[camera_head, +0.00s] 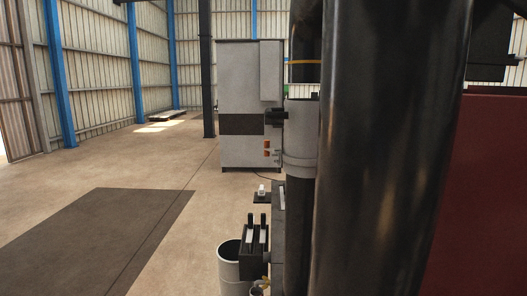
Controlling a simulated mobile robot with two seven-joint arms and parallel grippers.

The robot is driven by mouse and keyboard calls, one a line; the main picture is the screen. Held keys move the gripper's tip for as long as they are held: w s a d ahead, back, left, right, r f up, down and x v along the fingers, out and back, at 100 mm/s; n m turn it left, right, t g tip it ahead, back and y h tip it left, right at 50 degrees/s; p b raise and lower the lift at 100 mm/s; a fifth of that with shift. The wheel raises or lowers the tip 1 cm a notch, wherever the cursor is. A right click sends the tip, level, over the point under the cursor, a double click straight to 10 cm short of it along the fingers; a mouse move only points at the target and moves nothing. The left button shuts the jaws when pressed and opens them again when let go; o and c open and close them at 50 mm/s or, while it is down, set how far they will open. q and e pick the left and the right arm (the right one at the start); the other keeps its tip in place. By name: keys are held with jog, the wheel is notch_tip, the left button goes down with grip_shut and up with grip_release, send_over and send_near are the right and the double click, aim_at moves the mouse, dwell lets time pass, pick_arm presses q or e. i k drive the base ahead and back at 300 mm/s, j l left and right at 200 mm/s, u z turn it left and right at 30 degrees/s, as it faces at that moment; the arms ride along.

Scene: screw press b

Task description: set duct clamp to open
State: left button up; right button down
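A large glossy black cylinder (390,150) stands upright close in front of me and fills much of the right half. Behind its left edge a grey collar (300,140) sits around a dark vertical pipe (299,220). Small orange and metal fittings (268,147) show just left of the collar. I cannot tell for sure whether the collar or these fittings are the duct clamp, nor its setting. The right side of the collar is hidden behind the black cylinder. Neither of my grippers can be made out in this view.
A tall grey cabinet (238,85) stands behind. A dark block with two upright prongs (254,240) is low in front, beside a grey open-topped bin (229,262). A dark red panel (478,200) closes the right. The floor on the left, with a dark mat (100,240), is clear.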

aim_at(268, 149)
jog(key=j+z, duration=0.7)
jog(key=j, duration=0.25)
jog(key=i+j+z, duration=0.3)
jog(key=j+z, duration=0.2)
jog(key=i+j+z, duration=0.2)
jog(key=j+z, duration=0.25)
jog(key=j, duration=0.3)
jog(key=j+z, duration=0.5)
jog(key=j, duration=0.15)
jog(key=j+z, duration=0.5)
jog(key=j, duration=0.25)
